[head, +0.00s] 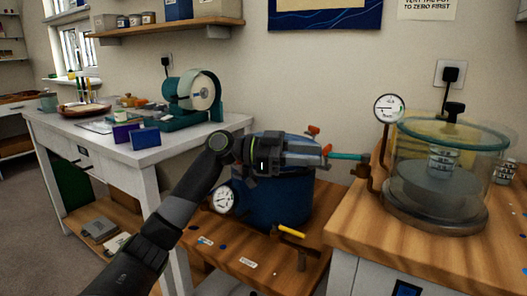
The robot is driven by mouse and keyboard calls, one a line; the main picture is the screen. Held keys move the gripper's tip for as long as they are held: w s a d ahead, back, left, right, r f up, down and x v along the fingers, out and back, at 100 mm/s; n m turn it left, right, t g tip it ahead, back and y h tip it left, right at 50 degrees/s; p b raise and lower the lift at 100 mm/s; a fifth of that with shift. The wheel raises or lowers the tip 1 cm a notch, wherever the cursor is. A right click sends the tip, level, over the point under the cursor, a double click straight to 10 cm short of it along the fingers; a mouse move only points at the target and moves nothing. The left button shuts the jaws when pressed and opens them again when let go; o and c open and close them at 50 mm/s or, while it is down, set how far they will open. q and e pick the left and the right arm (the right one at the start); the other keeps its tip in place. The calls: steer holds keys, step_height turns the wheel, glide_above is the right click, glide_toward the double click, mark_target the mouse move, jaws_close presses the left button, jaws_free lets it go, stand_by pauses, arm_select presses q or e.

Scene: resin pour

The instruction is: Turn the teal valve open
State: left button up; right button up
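The teal valve handle (348,156) is a short bar pointing left from a brown pipe fitting (366,172) beside the vacuum chamber. My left gripper (324,156) reaches in from the left above the blue pot, its tip at the free left end of the teal handle. I cannot tell whether it touches the handle or how far its fingers are apart. My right gripper is not in view.
The blue pot (270,200), with red-orange parts near its top, a gauge (222,200) and a yellow handle (291,231), stands under my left gripper. The clear chamber (440,180) and another gauge (389,108) are at the right. A white bench (160,155) is at the left.

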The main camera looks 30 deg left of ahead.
arm_select(q)
steer(key=v, duration=1.1)
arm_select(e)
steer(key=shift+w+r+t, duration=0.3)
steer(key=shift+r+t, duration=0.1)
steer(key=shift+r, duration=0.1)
arm_select(q)
steer(key=shift+a, duration=0.15)
steer(key=shift+c, duration=0.4)
